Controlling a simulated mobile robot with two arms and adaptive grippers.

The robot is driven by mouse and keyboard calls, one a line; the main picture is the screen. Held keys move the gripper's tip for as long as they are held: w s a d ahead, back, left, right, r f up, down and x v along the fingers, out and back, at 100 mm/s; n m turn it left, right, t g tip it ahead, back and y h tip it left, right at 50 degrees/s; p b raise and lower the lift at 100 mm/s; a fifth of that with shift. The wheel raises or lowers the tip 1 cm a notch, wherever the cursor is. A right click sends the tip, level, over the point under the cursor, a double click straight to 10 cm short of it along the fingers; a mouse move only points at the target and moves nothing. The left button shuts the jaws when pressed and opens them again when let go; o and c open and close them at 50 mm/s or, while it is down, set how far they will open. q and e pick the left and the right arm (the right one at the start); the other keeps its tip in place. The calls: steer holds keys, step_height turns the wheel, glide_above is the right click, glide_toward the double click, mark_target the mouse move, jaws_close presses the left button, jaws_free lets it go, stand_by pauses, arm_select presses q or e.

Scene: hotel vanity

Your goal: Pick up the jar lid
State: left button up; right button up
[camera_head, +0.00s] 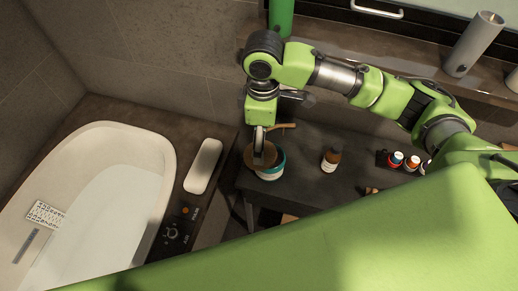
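A round brown wooden jar lid (249,157) is at the left end of the dark counter, beneath my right gripper. It overlaps the top of a teal and white jar (271,171) in the view; I cannot tell whether it rests on the jar or is apart from it. My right gripper (259,152) points down from above, with its fingers at the lid and hiding part of it. The fingers are seen nearly edge-on, so their opening is unclear. My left gripper is not in view.
A brown bottle (330,160) stands right of the jar. Several small bottles (395,159) stand farther right. A wooden handle-like piece (283,126) lies behind the jar. A white bathtub (150,150) fills the left. A large green surface covers the lower foreground.

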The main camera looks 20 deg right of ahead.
mark_target(270, 154)
step_height(270, 154, down, 3)
steer(key=shift+w+f, duration=0.1)
steer(key=f, duration=0.1)
steer(key=f+p, duration=0.1)
steer(key=f, duration=0.1)
steer(key=shift+w+f, duration=0.1)
steer(key=shift+w, duration=0.25)
step_height(270, 154, down, 3)
steer(key=shift+w+f, duration=0.1)
steer(key=shift+w, duration=0.05)
steer(key=c, duration=1.2)
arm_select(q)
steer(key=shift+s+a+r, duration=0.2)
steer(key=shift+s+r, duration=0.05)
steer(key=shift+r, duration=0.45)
arm_select(e)
steer(key=shift+c, duration=0.4)
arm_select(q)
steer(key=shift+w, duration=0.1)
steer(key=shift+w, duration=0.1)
